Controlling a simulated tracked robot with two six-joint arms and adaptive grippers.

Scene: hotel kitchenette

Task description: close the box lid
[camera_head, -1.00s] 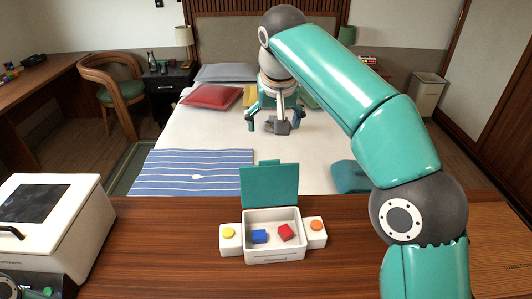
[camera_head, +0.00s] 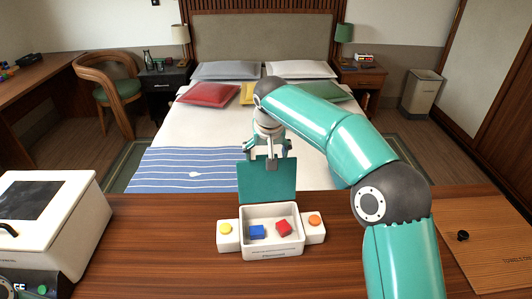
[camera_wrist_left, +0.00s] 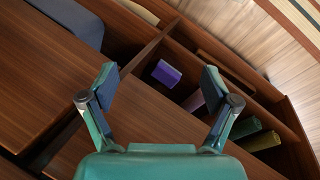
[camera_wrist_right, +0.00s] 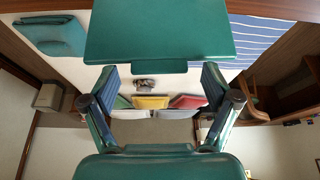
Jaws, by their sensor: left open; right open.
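The white box (camera_head: 272,253) stands on the wooden counter with its teal lid (camera_head: 268,182) raised upright at the back. My left gripper (camera_wrist_left: 160,78) is open and empty over wooden shelving, outside the head view.
A white appliance (camera_head: 62,235) stands at the left of the counter. A wooden board (camera_head: 490,245) lies at the right. The bed (camera_head: 190,130) is behind the counter.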

